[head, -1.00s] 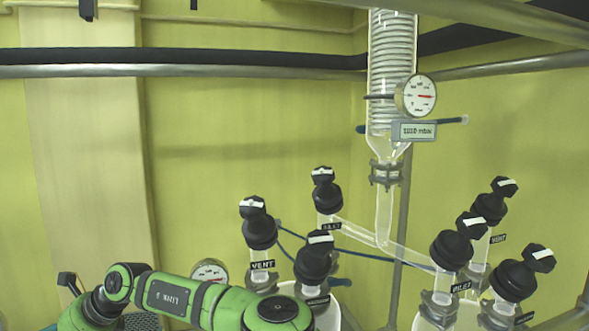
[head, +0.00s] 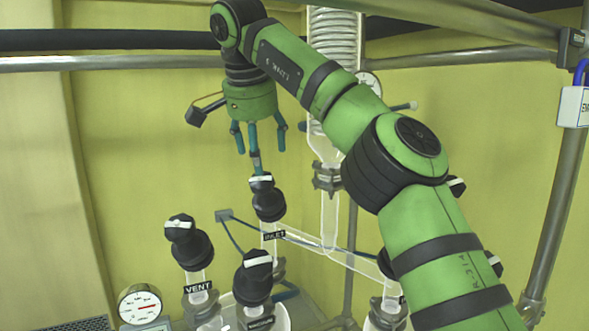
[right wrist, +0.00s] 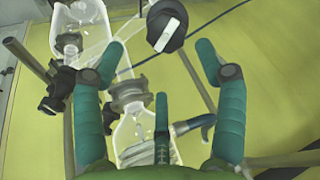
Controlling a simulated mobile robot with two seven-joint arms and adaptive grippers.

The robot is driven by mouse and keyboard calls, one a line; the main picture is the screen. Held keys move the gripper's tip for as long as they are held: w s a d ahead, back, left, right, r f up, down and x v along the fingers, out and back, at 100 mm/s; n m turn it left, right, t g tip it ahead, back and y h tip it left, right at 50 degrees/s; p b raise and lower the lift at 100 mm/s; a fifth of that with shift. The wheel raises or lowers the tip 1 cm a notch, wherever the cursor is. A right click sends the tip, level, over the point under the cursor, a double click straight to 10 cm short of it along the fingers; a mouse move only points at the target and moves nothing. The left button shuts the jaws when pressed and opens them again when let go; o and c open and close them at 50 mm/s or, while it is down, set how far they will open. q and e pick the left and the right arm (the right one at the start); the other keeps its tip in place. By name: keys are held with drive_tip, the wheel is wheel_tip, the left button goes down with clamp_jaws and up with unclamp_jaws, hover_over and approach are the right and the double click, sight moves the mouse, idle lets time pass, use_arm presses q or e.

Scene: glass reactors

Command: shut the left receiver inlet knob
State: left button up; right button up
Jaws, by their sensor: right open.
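The left receiver inlet knob (head: 267,205) is black with a white bar on its cap, above a glass neck labelled INLET. It is the rearmost of the left receiver's black knobs. My right gripper (head: 258,150) hangs just above it, fingers downward, spread and empty. One fingertip is close to the cap in the head view; I cannot tell if it touches. In the right wrist view, a black knob with a white bar (right wrist: 166,27) lies beyond the open fingers (right wrist: 160,62), toward the top edge. My left gripper is out of view.
The VENT knob (head: 188,245) and another black knob (head: 253,280) stand nearby, in front. A glass condenser (head: 333,40) stands behind my right arm, which partly hides the right receiver's knobs. A glass tube (head: 330,250) runs between the receivers. A gauge (head: 140,304) is at lower left.

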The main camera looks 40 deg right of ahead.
sight(261, 178)
drive_tip(key=x, duration=0.3)
drive_tip(key=w+x, duration=0.1)
drive_tip(key=x, duration=0.2)
drive_tip(key=shift+w+a+f, duration=0.1)
drive_tip(key=shift+f, duration=0.15)
drive_tip(key=shift+d+f, duration=0.25)
drive_tip(key=shift+a, duration=0.1)
drive_tip(key=shift+a, duration=0.1)
drive_tip(key=shift+w, duration=0.1)
drive_tip(key=shift+c, duration=1.2)
drive_tip(key=c, duration=0.7)
drive_tip(key=shift+c, duration=0.9)
